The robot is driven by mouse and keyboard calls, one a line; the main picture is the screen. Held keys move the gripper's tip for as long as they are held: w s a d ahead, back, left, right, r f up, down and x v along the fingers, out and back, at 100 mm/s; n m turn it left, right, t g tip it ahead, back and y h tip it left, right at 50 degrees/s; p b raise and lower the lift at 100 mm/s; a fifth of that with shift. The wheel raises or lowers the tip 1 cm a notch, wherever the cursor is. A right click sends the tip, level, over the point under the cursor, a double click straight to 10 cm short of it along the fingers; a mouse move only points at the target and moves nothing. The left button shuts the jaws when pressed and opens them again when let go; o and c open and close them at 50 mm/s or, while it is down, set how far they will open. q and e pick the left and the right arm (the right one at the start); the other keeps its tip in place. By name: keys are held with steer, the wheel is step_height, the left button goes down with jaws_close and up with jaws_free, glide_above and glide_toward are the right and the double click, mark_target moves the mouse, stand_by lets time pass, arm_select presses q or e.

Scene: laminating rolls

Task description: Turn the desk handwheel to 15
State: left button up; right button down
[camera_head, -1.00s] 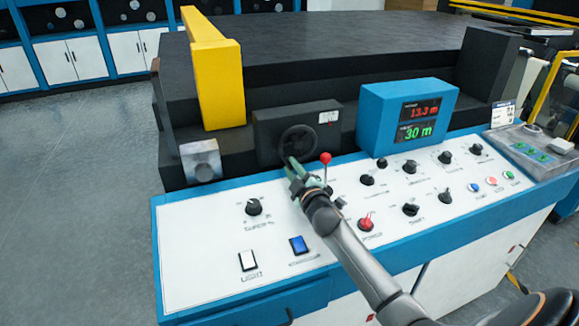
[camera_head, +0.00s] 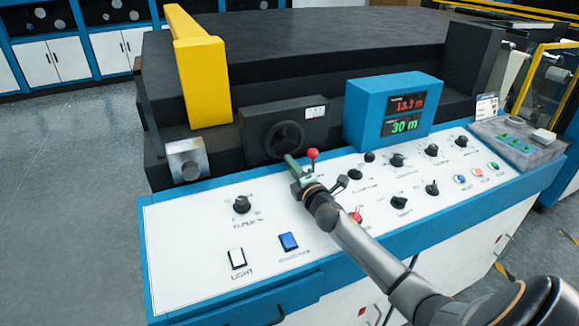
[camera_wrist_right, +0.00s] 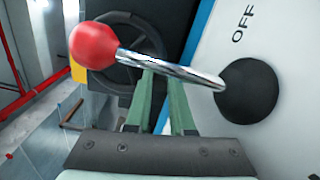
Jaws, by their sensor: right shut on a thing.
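The black desk handwheel (camera_head: 285,139) sits on the front of a dark box behind the white control panel. It also shows in the right wrist view (camera_wrist_right: 112,62), partly behind the lever. My right gripper (camera_head: 291,160) has its green fingers at the wheel's lower rim and is shut on it. The fingers also show in the right wrist view (camera_wrist_right: 163,85), where the lever crosses in front of the contact. The blue display box (camera_head: 362,112) reads about 13.3 m in red and 30 m in green. My left gripper is not in view.
A red-knobbed lever (camera_head: 312,154) stands close beside my right gripper; its chrome rod crosses the right wrist view (camera_wrist_right: 170,68). Several black knobs and a red switch lie on the white panel (camera_head: 200,235) around my arm. A yellow block (camera_head: 205,85) stands to the left.

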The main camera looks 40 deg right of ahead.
steer(key=shift+d, duration=0.15)
stand_by(0.3)
steer(key=c, duration=0.8)
jaws_free()
